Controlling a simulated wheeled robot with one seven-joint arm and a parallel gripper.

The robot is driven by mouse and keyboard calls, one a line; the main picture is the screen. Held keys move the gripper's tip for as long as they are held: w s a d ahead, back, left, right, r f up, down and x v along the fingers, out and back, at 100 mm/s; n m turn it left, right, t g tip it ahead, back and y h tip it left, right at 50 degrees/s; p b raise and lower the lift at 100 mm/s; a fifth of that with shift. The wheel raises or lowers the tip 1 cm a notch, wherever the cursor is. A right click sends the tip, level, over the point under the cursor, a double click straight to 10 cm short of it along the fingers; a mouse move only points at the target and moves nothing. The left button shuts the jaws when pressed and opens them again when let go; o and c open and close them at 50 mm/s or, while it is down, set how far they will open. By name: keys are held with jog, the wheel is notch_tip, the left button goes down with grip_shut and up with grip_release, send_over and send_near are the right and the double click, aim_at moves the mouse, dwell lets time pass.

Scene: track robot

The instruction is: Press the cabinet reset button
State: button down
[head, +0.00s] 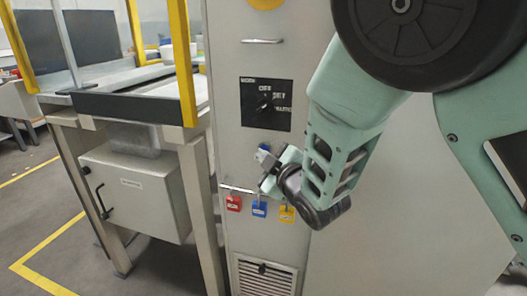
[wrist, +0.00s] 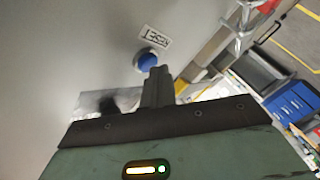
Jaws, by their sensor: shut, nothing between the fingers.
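The blue reset button (wrist: 147,62) sits on the grey cabinet face in the wrist view, beside a small white label (wrist: 157,37) that appears tilted and upside down. My gripper (wrist: 156,72) is shut and empty, its fingertips just below the button in the picture. I cannot tell whether they touch it. In the head view, the button (head: 264,147) is a small blue spot below the black switch panel. My gripper (head: 263,157) is right at it and partly hides it. The cabinet (head: 226,95) stands upright in front of me.
A black rotary switch panel (head: 266,104) is above the button. Red (head: 233,203), blue (head: 259,209) and yellow (head: 287,215) padlocks hang below my gripper. A vent (head: 265,277) is lower down. A workbench with yellow posts (head: 184,65) and a grey box (head: 135,190) stands left.

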jog(key=shift+s+a, duration=0.2)
jog(key=shift+s, duration=0.35)
jog(key=shift+s, duration=0.1)
jog(key=s, duration=0.1)
jog(key=s+a, duration=0.1)
jog(key=s, duration=0.2)
jog(key=shift+s+a, duration=0.25)
jog(key=shift+a, duration=0.1)
